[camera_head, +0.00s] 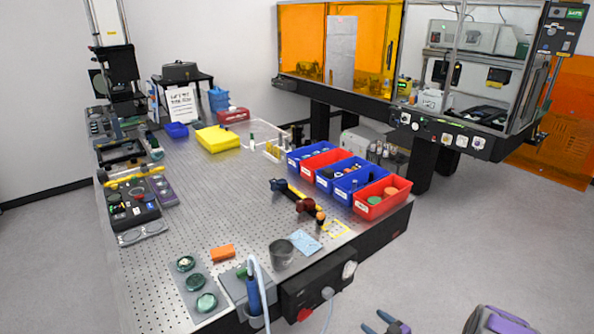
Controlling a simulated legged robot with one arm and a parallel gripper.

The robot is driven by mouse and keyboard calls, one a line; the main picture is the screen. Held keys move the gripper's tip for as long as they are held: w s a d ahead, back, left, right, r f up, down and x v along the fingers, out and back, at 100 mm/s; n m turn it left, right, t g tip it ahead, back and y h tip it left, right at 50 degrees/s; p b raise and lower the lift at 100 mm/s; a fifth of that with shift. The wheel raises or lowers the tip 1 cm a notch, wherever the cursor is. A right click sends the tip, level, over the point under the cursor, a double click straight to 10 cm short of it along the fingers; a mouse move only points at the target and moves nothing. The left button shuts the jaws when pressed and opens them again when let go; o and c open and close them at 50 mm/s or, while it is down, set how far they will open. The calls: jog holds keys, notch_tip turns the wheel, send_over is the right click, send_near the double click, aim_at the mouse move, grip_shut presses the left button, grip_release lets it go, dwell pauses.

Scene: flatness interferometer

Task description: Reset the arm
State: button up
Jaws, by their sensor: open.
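My gripper (374,321) shows at the bottom edge of the head view, over the grey floor in front of the table. Its dark fingers are apart and nothing shows between them. The lower part of the gripper is cut off by the frame edge. A purple and black link of my arm shows to the right of it, also cut off. The gripper is apart from the perforated metal table (215,225) and its things.
Blue and red bins (381,198) line the table's right side. A black control box (318,285) with a red knob juts from the near edge. A blue tool (254,293) with a hose stands beside it. An orange-windowed enclosure (340,50) stands behind. The floor at right is clear.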

jog(key=w+d+r+m+g+h, duration=0.1)
jog(key=w+d+r+g+h, duration=0.3)
jog(key=d+r+h, duration=0.5)
jog(key=s+a+r+m+g+h, duration=0.1)
jog(key=s+r+m+g, duration=0.1)
jog(key=s+r, duration=0.35)
jog(key=s+a+r+m+g+h, duration=0.1)
jog(key=s+r, duration=0.2)
jog(key=r, duration=0.6)
jog(key=s+a+r+m+g+y, duration=0.1)
jog(key=s+a+r, duration=0.3)
jog(key=s, duration=0.8)
jog(key=s+a+r+m+g, duration=0.1)
jog(key=s+a+r+g, duration=0.3)
jog(key=s+a, duration=0.5)
jog(key=s+a+r+m+g+y, duration=0.1)
jog(key=s+a+r, duration=0.4)
jog(key=s, duration=1.1)
jog(key=shift+s+a+m+g+y, duration=0.15)
jog(key=shift+a+m+g+y, duration=0.15)
jog(key=shift+a+m+g, duration=0.55)
jog(key=shift+a+f+n, duration=0.1)
jog(key=shift+a+n, duration=0.15)
jog(key=shift+a, duration=0.05)
